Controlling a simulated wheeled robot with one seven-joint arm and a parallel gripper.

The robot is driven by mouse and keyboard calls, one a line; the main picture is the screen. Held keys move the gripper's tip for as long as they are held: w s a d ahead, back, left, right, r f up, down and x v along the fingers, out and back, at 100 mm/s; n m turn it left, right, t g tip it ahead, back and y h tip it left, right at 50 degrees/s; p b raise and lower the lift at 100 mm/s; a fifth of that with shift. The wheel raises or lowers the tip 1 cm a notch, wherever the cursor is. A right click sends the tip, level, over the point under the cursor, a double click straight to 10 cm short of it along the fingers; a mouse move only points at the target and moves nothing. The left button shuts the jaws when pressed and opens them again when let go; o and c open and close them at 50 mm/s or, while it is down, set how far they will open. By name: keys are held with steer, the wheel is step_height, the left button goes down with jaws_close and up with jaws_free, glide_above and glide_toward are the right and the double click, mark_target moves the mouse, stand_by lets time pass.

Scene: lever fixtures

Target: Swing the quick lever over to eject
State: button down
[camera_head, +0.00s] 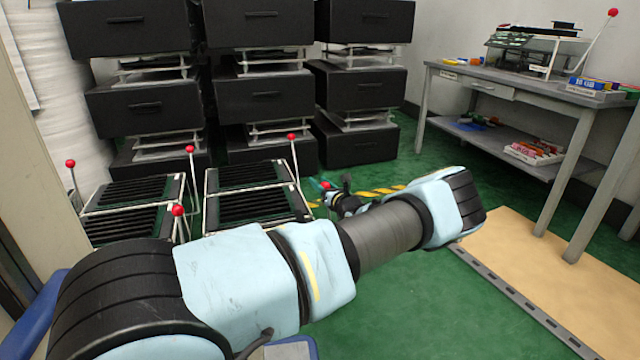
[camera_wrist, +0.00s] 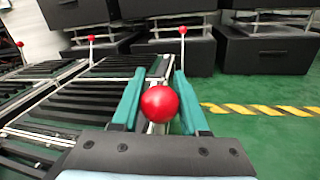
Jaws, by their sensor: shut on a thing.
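My gripper (camera_wrist: 160,82) has teal fingers on both sides of a red ball knob (camera_wrist: 160,104) in the wrist view and is shut on it. The knob tops a lever whose rod is mostly hidden behind it. In the head view my gripper (camera_head: 324,185) is small and partly hidden by my arm, with the red knob (camera_head: 325,186) at its fingers. The lever stands at the right side of a black slatted rack (camera_head: 245,192) with a pale frame. I cannot read any eject mark or lever label.
Another slatted rack (camera_head: 130,205) stands to the left. Several other red-knobbed levers rise around the racks, one at the back (camera_head: 291,137). Black drawer stacks (camera_head: 265,95) fill the background. A grey workbench (camera_head: 500,85) stands at right. Green floor is clear beside the yellow-black tape (camera_wrist: 255,109).

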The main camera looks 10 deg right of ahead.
steer(key=s+d+r+n+t+y+p, duration=0.1)
steer(key=s+r+t+y, duration=0.1)
steer(key=s, duration=0.7)
steer(key=s+d+r+n+t+y+p, duration=0.1)
steer(key=s+t, duration=0.4)
steer(key=s, duration=0.5)
steer(key=shift+s+d+r+n+y, duration=0.15)
steer(key=shift+d+r+n+y, duration=0.15)
steer(key=shift+r+y, duration=0.55)
steer(key=shift+r, duration=0.15)
steer(key=shift+c, duration=2.2)
jaws_free()
steer(key=p+v, duration=0.1)
steer(key=v, duration=0.9)
steer(key=shift+s+p, duration=0.4)
